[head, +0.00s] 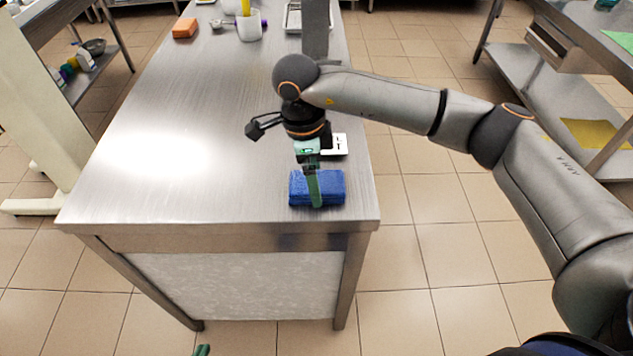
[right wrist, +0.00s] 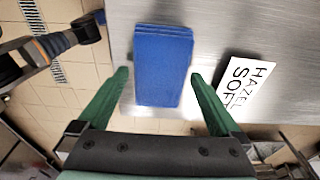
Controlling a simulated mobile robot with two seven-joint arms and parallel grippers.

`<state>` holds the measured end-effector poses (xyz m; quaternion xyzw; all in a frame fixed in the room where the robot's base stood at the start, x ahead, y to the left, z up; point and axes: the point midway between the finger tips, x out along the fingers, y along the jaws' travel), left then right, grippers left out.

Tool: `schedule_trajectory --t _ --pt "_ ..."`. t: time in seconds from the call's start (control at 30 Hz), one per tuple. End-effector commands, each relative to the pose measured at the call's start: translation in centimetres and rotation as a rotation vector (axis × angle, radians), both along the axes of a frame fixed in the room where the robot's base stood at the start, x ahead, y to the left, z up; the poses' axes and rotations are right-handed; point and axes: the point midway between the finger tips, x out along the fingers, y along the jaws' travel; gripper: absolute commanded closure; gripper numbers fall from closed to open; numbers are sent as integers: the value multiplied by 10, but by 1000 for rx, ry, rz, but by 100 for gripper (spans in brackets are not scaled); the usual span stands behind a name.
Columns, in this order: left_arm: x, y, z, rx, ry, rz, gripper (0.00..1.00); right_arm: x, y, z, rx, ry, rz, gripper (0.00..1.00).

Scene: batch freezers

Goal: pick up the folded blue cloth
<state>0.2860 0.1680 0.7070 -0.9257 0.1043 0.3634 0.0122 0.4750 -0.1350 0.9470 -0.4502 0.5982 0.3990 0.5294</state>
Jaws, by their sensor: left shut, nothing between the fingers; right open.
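The folded blue cloth (head: 332,188) lies near the front right corner of the steel table. In the right wrist view the cloth (right wrist: 163,50) lies between the two green fingers, with a gap on each side. My right gripper (head: 313,182) is open and empty, over the cloth, one finger on its near side and one towards its far side. I cannot tell how far down the fingertips reach. Only a green tip of my left gripper (head: 202,350) shows at the bottom edge of the head view, low in front of the table; it is shut and empty.
A white card (right wrist: 246,85) reading "HAZEL SOFT" lies just beyond the cloth. An orange block (head: 184,28), a white cup (head: 249,27) and a tray (head: 292,18) stand at the table's far end. A grey post rises behind my right wrist. The table's left middle is clear.

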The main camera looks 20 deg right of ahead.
Motion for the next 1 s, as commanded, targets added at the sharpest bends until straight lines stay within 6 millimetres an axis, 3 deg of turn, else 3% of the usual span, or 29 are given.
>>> schedule_trajectory --t 0.33,0.9,1.0 --pt "0 0 1 0 0 0 100 0 -1 -9 1 -1 0 1" --pt "0 0 1 0 -1 0 100 0 -1 -8 1 -1 0 65" --pt "0 0 1 0 -1 0 100 0 0 -8 2 -2 0 71"
